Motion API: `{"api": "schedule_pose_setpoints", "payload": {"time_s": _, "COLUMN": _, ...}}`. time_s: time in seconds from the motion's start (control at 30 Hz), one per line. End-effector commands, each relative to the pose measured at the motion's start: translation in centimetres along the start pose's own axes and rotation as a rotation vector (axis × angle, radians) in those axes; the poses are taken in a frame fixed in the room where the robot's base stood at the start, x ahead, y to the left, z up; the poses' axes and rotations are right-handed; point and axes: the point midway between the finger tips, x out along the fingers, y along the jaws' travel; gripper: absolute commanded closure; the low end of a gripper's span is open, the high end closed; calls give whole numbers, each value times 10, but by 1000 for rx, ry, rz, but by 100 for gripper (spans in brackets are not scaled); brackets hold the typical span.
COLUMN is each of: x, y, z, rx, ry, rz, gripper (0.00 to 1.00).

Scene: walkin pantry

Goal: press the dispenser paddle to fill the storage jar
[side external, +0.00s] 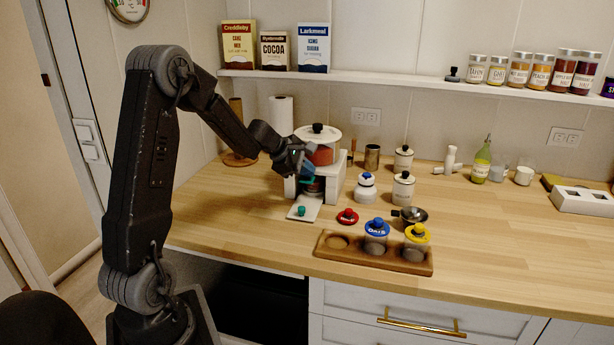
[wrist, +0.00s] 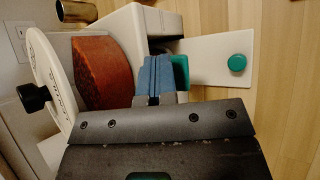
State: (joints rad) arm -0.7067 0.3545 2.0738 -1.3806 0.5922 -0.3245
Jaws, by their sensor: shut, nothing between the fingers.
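The dispenser stands on the counter with a white body (side external: 334,180) and a clear hopper of red-orange contents (side external: 320,154). The hopper also shows in the wrist view (wrist: 100,72). Its teal paddle (wrist: 181,72) is at the front, partly hidden by my fingers. My gripper (side external: 308,169) is shut and empty, its blue fingertips (wrist: 156,68) right at the paddle; I cannot tell whether they touch it. A small jar-like shape (side external: 315,188) shows under the spout, mostly hidden; its fill level cannot be seen. A red lid (side external: 347,216) lies on the counter.
A white plate with a green knob (side external: 301,211) extends in front of the dispenser. A wooden tray (side external: 376,260) holds blue-lidded and yellow-lidded jars beside an empty round recess.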

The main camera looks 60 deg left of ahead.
Motion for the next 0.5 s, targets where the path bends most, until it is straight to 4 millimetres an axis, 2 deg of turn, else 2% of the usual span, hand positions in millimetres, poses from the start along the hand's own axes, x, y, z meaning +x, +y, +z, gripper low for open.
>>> {"api": "schedule_pose_setpoints", "payload": {"time_s": 0.5, "x": -15, "y": 10, "z": 11, "rx": 0, "ry": 0, "rz": 0, "gripper": 100}}
